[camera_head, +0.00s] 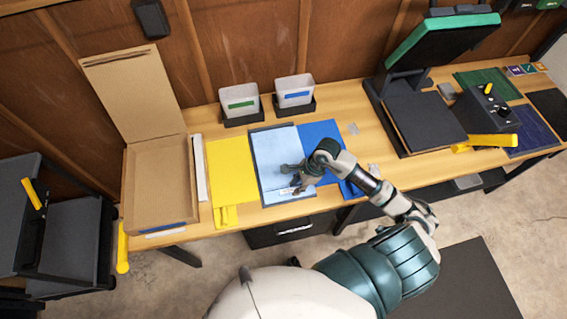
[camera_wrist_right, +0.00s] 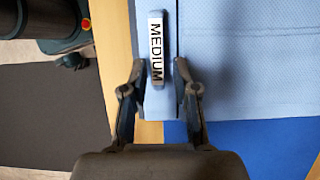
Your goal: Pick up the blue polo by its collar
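A light blue folded garment (camera_head: 275,155) lies flat on the table, between a yellow one (camera_head: 231,165) and a deeper blue one (camera_head: 318,132). I cannot tell which blue one is the polo named. My right gripper (camera_head: 297,180) is over the near end of the light blue garment. In the right wrist view the open fingers (camera_wrist_right: 159,68) stand on either side of a narrow light blue strip with a white "MEDIUM" label (camera_wrist_right: 157,50), with gaps beside it. The deeper blue cloth (camera_wrist_right: 255,145) shows at lower right. My left gripper is not in view.
An open cardboard box (camera_head: 160,190) stands at the left. Two white bins (camera_head: 239,101) are behind the garments. A press with a green-edged top (camera_head: 440,45) stands at right. The table's front edge is close to my right gripper.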

